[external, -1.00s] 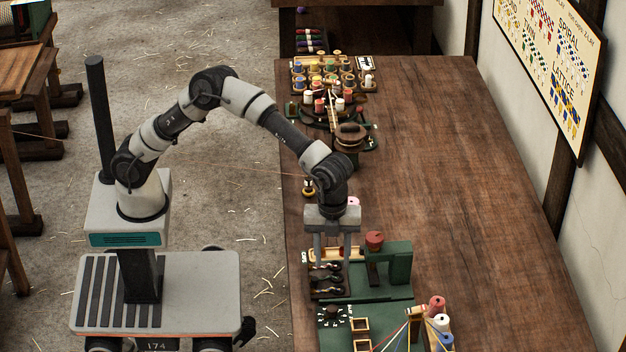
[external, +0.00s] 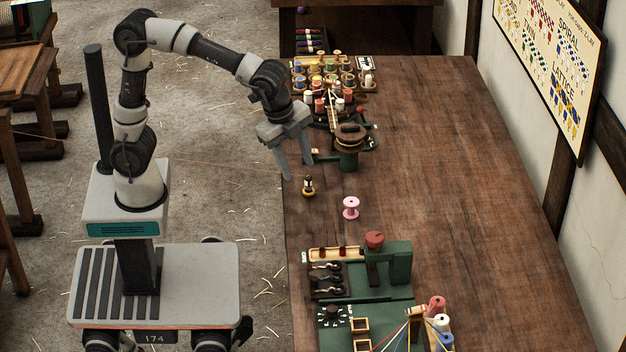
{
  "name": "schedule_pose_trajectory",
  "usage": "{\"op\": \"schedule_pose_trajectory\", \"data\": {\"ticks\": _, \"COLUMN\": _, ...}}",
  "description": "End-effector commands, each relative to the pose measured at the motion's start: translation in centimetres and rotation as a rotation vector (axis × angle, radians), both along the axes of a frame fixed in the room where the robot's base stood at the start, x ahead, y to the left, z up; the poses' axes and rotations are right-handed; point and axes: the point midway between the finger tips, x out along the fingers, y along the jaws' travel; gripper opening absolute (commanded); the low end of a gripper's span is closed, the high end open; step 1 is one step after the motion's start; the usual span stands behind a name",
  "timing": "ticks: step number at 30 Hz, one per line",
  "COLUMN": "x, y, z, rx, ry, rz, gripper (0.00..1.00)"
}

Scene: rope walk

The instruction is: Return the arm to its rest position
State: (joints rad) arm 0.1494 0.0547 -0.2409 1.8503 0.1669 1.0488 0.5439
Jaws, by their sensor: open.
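My gripper (external: 300,177) is open and empty in the external view. It hangs at the left edge of the wooden table (external: 430,160), with its fingers pointing down. My arm is bent, with its elbow raised above my base. A small brass-and-dark piece (external: 308,187) stands on the table just right of and below the fingertips, apart from them as far as I can tell. A pink spool (external: 351,207) stands further right, clear of the gripper.
A green machine (external: 389,265) with a red knob and a rack of dark pieces (external: 327,279) stands at the near end. A dark round-topped device (external: 349,140) and a tray of coloured spools (external: 335,78) are further back. The table's right side is clear.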

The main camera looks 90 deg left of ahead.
Motion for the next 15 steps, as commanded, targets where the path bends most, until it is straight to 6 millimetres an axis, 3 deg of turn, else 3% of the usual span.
{"op": "schedule_pose_trajectory", "data": {"ticks": 1, "x": -1.9, "y": 2.4, "z": 2.4, "rx": -0.021, "ry": -0.039, "rz": 0.102, "gripper": 0.43}}
{"op": "schedule_pose_trajectory", "data": {"ticks": 6, "x": -8.3, "y": 8.4, "z": 5.6, "rx": -0.134, "ry": -0.141, "rz": 0.445, "gripper": 0.43}}
{"op": "schedule_pose_trajectory", "data": {"ticks": 12, "x": -14.7, "y": 12.4, "z": 6.2, "rx": -0.297, "ry": -0.23, "rz": 0.77, "gripper": 0.43}}
{"op": "schedule_pose_trajectory", "data": {"ticks": 15, "x": -16.5, "y": 13.2, "z": 5.8, "rx": -0.356, "ry": -0.252, "rz": 0.866, "gripper": 0.43}}
